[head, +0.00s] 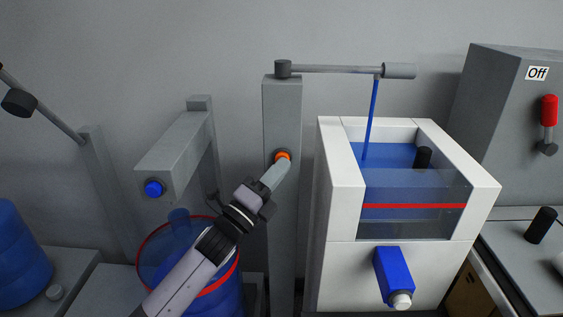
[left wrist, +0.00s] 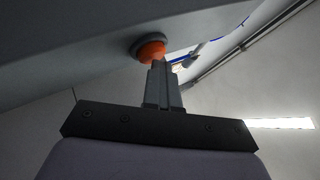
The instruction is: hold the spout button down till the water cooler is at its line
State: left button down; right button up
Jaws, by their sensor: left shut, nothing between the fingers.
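The orange spout button (head: 283,155) sits on a grey post (head: 282,210); it also shows in the left wrist view (left wrist: 151,51). My left gripper (head: 280,163) is shut and empty, its fingertips against the button. From the post's top a spout arm (head: 335,69) reaches right, and a blue stream of water (head: 372,115) falls from it into the water cooler (head: 340,200). Blue water (head: 400,180) stands behind the cooler's clear front, and its surface looks above the red line (head: 413,206), though the slanted view makes the level hard to judge. My right gripper is out of view.
A grey bracket with a blue button (head: 154,188) is left of the post. A grey cabinet marked Off (head: 537,73) with a red lever (head: 549,110) stands at right. A blue tap (head: 392,272) juts from the cooler's front.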

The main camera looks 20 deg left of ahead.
pick_arm(q)
jog(key=shift+w+a+r, duration=0.2)
jog(key=shift+a, duration=0.05)
jog(key=shift+s, duration=0.1)
dwell(0.3)
jog(key=shift+s+d+f+p, duration=0.15)
jog(key=shift+s+p, duration=0.05)
jog(key=shift+s, duration=0.25)
jog(key=shift+s+d+f+p, duration=0.1)
jog(key=shift+s+p, duration=0.05)
jog(key=shift+s, duration=0.25)
jog(key=s, duration=0.1)
jog(key=s+d+p, duration=0.1)
jog(key=s, duration=0.3)
jog(key=shift+d+p, duration=0.25)
jog(key=shift+p, duration=0.1)
jog(key=shift+f, duration=0.1)
